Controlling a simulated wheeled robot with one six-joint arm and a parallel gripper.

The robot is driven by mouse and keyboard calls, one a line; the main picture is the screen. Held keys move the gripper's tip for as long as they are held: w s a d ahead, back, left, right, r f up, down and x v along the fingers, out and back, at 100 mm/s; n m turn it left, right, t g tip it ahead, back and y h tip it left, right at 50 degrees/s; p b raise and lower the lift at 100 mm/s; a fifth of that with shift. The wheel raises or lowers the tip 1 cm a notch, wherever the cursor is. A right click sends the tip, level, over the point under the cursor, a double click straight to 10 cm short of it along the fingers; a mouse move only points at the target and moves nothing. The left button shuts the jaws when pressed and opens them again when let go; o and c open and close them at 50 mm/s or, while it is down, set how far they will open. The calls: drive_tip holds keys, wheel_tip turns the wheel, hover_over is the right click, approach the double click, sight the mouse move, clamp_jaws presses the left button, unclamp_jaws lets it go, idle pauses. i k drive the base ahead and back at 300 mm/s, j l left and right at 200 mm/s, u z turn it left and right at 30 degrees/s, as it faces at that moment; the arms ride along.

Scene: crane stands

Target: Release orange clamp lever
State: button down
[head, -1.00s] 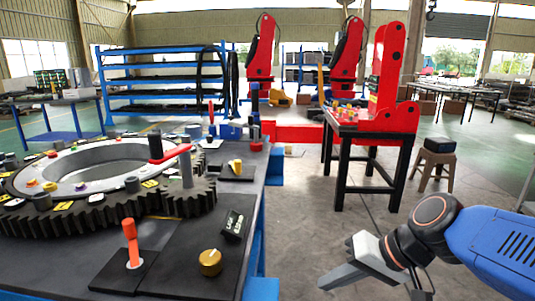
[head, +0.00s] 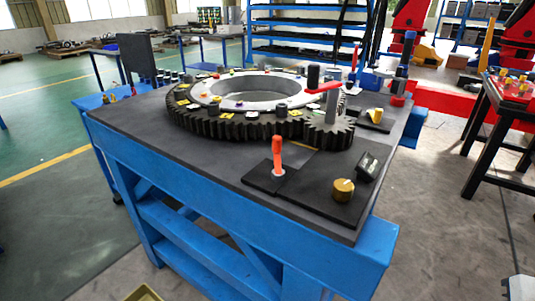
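The orange clamp lever (head: 277,152) stands upright on a small dark plate at the front right of the blue workbench (head: 205,195). A light ring shows at its foot. Nothing touches it. A pale grey piece (head: 522,288) at the bottom right edge looks like the tip of my gripper. It is far to the right of and below the lever in the picture. Only a small part shows, so I cannot tell whether the gripper is open or shut.
A brass knob (head: 343,190) and a small black display box (head: 368,166) sit right of the lever.

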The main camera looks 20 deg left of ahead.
sight(279, 175)
drive_tip(key=k+l+u, duration=0.1)
drive_tip(key=u, duration=0.3)
drive_tip(key=k+u, duration=0.1)
drive_tip(key=u, duration=0.25)
drive_tip(key=k+u, duration=0.1)
drive_tip(key=u, duration=0.3)
